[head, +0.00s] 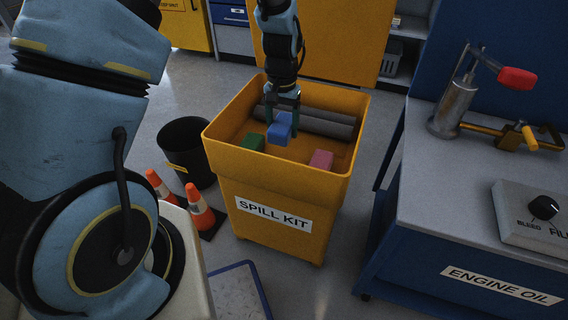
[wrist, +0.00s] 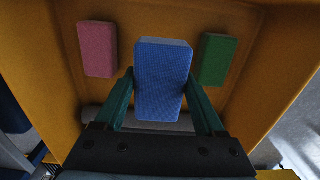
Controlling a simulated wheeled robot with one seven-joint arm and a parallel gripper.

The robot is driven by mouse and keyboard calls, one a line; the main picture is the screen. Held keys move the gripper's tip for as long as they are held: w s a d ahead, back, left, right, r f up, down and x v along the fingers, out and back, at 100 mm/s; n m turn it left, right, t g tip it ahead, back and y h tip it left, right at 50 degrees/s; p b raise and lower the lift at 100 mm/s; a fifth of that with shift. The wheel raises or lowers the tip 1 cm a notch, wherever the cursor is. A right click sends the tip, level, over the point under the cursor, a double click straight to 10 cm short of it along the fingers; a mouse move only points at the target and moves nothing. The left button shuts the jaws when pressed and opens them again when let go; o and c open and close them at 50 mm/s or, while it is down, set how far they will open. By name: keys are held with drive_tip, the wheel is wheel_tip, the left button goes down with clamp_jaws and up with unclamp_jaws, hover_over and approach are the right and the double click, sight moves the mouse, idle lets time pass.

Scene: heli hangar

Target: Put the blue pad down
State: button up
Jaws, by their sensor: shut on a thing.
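The blue pad (head: 280,129) is in my gripper (head: 282,112), over the inside of the yellow spill kit bin (head: 276,171). In the wrist view the blue pad (wrist: 161,78) sits between the two green fingers of my gripper (wrist: 162,100), which are shut on its sides. A green pad (head: 253,141) lies in the bin to the left of the blue one. A pink pad (head: 321,160) lies to its right. The wrist view shows the pink pad (wrist: 98,49) and the green pad (wrist: 217,59) on either side, apart from the blue pad. I cannot tell whether the blue pad touches anything beneath it.
Grey rolls (head: 318,122) lie along the bin's back. A black bucket (head: 186,152) and orange cones (head: 199,208) stand left of the bin. A blue bench (head: 455,262) labelled engine oil, with a pump (head: 458,103) on it, stands to the right.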

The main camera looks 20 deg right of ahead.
wheel_tip(320, 180, down, 10)
drive_tip(key=shift+s+d+f+b, duration=0.1)
drive_tip(key=shift+s+d+b, duration=0.05)
drive_tip(key=shift+b, duration=0.25)
drive_tip(key=o, duration=1.2)
drive_tip(key=shift+c, duration=0.2)
